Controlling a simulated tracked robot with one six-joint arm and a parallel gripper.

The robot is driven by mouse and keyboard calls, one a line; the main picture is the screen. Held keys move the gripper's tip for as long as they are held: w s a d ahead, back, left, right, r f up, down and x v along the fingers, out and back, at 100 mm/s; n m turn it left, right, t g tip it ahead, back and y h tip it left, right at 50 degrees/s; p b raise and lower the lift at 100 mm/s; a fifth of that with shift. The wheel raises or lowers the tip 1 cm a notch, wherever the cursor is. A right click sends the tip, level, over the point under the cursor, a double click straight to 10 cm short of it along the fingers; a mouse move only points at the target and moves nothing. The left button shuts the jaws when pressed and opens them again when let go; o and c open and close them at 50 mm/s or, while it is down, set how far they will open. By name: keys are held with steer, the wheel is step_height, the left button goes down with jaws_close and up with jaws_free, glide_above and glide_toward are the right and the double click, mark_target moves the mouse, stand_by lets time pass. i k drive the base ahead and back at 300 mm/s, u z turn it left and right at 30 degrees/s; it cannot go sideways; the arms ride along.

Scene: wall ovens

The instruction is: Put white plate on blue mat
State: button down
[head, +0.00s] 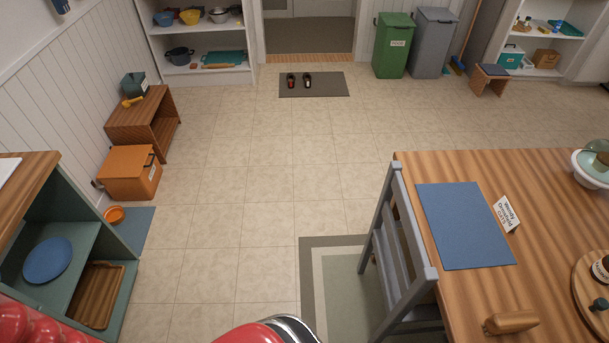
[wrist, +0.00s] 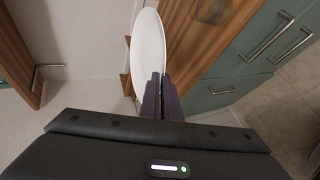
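The blue mat (head: 466,226) lies flat and empty on the wooden table at the right of the head view. The white plate (wrist: 147,45) shows in the wrist view, seen at a steep slant as a narrow oval, above a wooden counter. My gripper (wrist: 162,78) has its two dark fingers close together at the plate's lower edge and appears shut on it. Neither the white plate nor my gripper can be made out in the head view.
A grey chair (head: 400,245) stands at the table's left side. A blue plate (head: 48,260) sits on a shelf at left. The middle floor is clear.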

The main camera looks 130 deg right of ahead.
mark_target(458, 209)
steer(key=u, duration=0.05)
steer(key=i, duration=0.1)
steer(key=z, duration=2.95)
steer(key=k, duration=0.4)
steer(key=z, duration=0.4)
